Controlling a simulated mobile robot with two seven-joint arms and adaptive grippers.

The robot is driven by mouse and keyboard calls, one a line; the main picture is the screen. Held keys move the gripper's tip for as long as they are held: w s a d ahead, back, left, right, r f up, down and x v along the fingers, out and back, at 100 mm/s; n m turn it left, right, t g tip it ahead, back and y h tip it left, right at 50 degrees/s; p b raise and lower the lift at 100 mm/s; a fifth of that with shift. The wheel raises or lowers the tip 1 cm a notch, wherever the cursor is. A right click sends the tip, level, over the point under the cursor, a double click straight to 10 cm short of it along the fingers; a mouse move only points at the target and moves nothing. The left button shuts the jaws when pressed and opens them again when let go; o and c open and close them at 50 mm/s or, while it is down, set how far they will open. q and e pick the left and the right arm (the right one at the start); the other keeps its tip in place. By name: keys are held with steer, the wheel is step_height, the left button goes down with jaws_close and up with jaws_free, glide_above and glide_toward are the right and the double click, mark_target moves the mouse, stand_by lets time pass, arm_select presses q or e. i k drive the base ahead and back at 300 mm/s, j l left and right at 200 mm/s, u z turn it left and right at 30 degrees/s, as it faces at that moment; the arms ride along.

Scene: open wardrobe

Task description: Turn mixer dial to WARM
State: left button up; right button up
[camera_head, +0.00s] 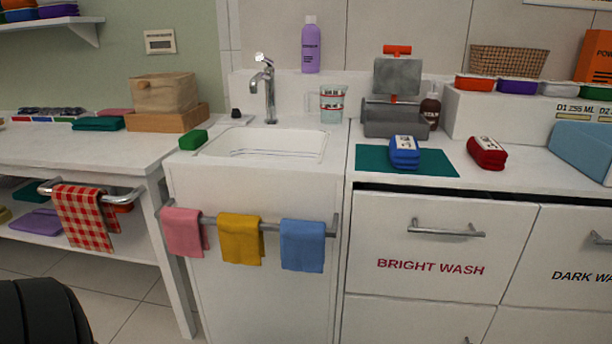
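A chrome mixer tap (268,90) stands upright at the back of the white sink (262,143). Its small top handle (262,58) is visible, but I cannot read any WARM mark or tell its setting. A small dark knob (236,113) sits on the sink's back ledge, left of the tap; its markings are too small to read. Neither gripper shows in the head view. A black ribbed shape at the bottom left corner may be part of my arm, far in front of the sink.
A rail (262,226) with pink, yellow and blue cloths crosses the sink front. A green sponge (193,140) lies on the sink's left rim. A clear jug (330,104) stands right of the tap, and a purple bottle (311,46) behind. A wooden box (167,119) stands left.

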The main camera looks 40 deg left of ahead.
mark_target(236, 113)
steer(key=l+u, duration=0.15)
steer(key=u, duration=0.55)
steer(key=j+u, duration=0.15)
steer(key=u, duration=0.85)
